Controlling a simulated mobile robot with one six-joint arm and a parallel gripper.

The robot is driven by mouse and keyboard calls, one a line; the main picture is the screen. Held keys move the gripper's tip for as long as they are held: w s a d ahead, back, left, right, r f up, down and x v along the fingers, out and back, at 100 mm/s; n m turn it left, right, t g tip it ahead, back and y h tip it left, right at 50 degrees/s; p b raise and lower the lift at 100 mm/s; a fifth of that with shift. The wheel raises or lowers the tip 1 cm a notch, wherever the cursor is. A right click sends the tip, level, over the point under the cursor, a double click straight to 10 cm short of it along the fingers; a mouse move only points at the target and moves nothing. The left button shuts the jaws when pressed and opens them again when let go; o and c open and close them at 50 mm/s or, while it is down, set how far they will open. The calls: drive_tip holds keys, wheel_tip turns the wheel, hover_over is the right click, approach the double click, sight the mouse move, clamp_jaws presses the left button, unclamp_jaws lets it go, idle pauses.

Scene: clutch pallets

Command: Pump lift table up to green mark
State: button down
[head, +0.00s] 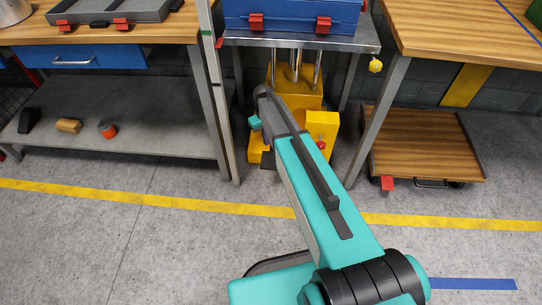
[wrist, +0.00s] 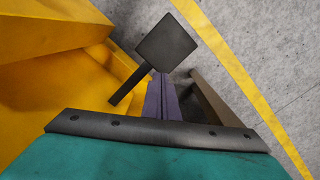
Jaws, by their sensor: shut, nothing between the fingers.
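The lift table has a grey top (head: 362,43) on chrome columns and a yellow base (head: 321,128). A pale upright post (head: 213,105) at its left carries a green mark (head: 207,33). A small red tab (head: 220,43) at the table's left edge looks slightly below that mark. A dark square pedal pad on a rod (wrist: 166,45) shows beside the yellow body in the wrist view. My gripper (wrist: 161,92) is shut and empty, its fingers pointing towards the pad. I cannot tell whether they touch it. In the head view my arm hides the fingertips.
A blue case (head: 290,15) with red latches sits on the lift table. A workbench (head: 130,27) with a lower shelf stands at left, another wooden bench (head: 460,35) at right. A wooden dolly (head: 425,145) is under the right bench. The floor in front, with its yellow line (head: 130,197), is clear.

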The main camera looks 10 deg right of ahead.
sight(271, 160)
drive_tip(key=shift+s+d+r+g+p, duration=0.15)
drive_tip(key=shift+s+p, duration=0.4)
drive_tip(key=shift+p, duration=0.35)
drive_tip(key=shift+s+d+r+g+p, duration=0.1)
drive_tip(key=shift+s+g+p, duration=0.1)
drive_tip(key=shift+s+p, duration=0.55)
drive_tip(key=shift+s+d+r+g+p, duration=0.15)
drive_tip(key=shift+s+p, duration=0.25)
drive_tip(key=shift+p, duration=0.65)
drive_tip(key=shift+a, duration=0.1)
drive_tip(key=shift+f, duration=0.15)
drive_tip(key=shift+s+f+b, duration=0.15)
drive_tip(key=shift+f+b, duration=0.95)
drive_tip(key=shift+f, duration=0.6)
drive_tip(key=shift+s+f+b, duration=0.15)
drive_tip(key=shift+f+b, duration=0.9)
drive_tip(key=shift+f, duration=0.65)
